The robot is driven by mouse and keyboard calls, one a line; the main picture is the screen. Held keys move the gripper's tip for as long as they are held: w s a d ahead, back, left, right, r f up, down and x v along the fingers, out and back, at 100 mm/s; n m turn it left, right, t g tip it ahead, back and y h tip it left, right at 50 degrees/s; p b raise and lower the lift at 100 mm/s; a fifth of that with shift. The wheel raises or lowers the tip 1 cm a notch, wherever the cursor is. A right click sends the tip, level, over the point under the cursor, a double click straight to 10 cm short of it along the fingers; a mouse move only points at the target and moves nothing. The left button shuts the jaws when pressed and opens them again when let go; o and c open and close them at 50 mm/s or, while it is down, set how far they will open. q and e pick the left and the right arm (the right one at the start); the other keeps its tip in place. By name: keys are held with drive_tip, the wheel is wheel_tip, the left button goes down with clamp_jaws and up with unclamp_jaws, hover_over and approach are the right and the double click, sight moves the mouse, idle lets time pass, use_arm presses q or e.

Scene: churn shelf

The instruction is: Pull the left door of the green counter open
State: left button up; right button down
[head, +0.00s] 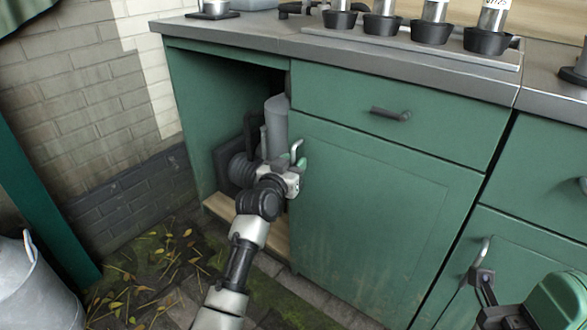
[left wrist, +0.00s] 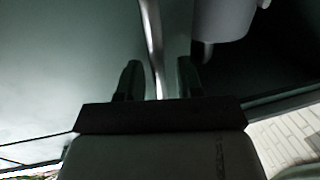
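The green counter (head: 180,100) has an open bay at its left. Beside the bay, the left door (head: 370,225) hangs under a drawer and looks closed or nearly so. Its upright metal handle (head: 297,149) is at the door's upper left edge. My left gripper (head: 292,176) is at that handle. In the left wrist view the handle bar (left wrist: 153,40) runs down between the two dark fingers, which stand apart with a gap on each side. My right gripper (head: 482,279) is at the lower right, close to another door's handle (head: 484,250); its fingers are unclear.
The bay holds a grey cylinder (head: 276,127) and dark machine parts (head: 238,165), close to my left gripper. A drawer handle (head: 390,114) sticks out above the door. A metal bucket (head: 35,285) stands at the lower left. Leaves lie on the paved floor.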

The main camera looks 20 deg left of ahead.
use_arm(q)
drive_tip(key=shift+w, duration=0.2)
clamp_jaws()
drive_tip(key=shift+s, duration=0.1)
